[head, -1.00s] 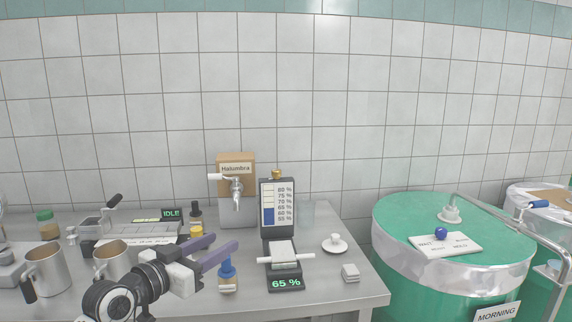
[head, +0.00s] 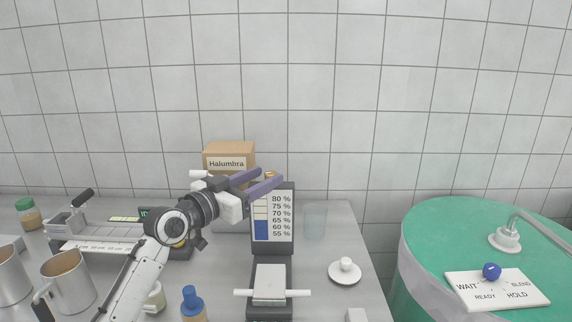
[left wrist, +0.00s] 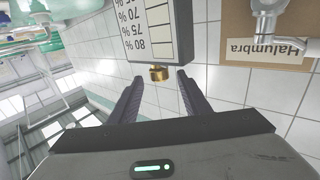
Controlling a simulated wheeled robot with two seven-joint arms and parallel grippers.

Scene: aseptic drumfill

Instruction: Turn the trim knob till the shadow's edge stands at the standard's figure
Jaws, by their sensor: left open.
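The refractometer (head: 285,243) stands upright on the bench, with a white scale marked 55 % to 80 %. The blue shadow (head: 261,230) fills the lower part of its column, its top edge around the 65 % mark. The brass trim knob (head: 271,175) is on top of the refractometer, partly behind my left gripper's fingers. In the left wrist view the knob (left wrist: 159,73) lies just beyond and between the fingertips, not gripped. My left gripper (head: 268,176) is open; it also shows in the left wrist view (left wrist: 157,76). My right gripper is not in view.
The Halumbra box (head: 228,160) with its tap stands left of the refractometer. A clear beaker (head: 315,222) and a white lidded dish (head: 345,271) are to the right. A blue-topped bottle (head: 193,303) and steel mugs (head: 68,279) are at the front left.

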